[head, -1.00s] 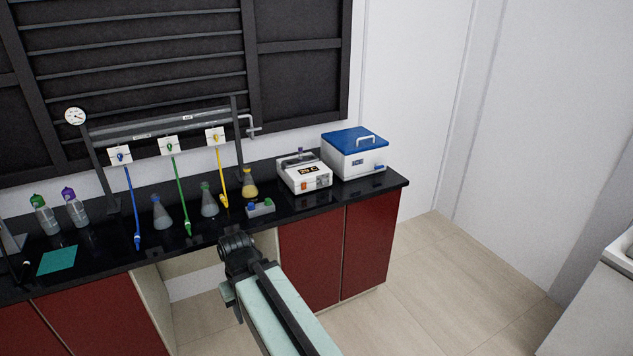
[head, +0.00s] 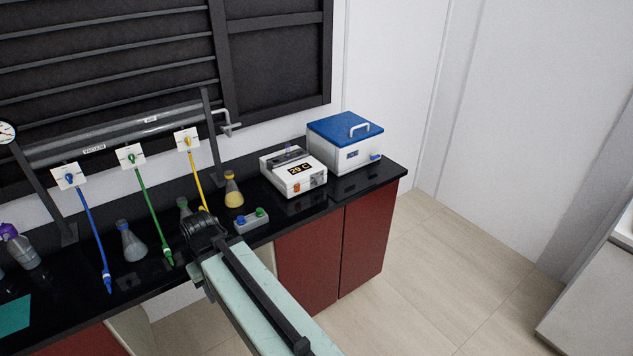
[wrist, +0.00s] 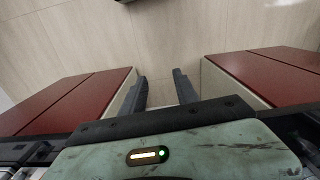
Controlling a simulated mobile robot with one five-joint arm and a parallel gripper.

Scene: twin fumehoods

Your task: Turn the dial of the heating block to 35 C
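The heating block (head: 293,173) is a white box with a dark top and a display that seems to read 29 C. It stands on the black bench, left of a blue-lidded bath. A small orange part shows at the lower left of its front; I cannot tell whether this is the dial. My gripper (wrist: 161,82) is open and empty in the wrist view, its two dark fingers apart above the floor between red cabinets. In the head view my arm reaches the bench's front edge, left of the block, and hides the gripper's fingers.
The blue-lidded white bath (head: 345,145) is close right of the block. A small box with blue and green tops (head: 251,220), a yellow flask (head: 233,193), a clear flask (head: 132,245) and hanging hoses stand left. Open floor (head: 440,270) lies to the right.

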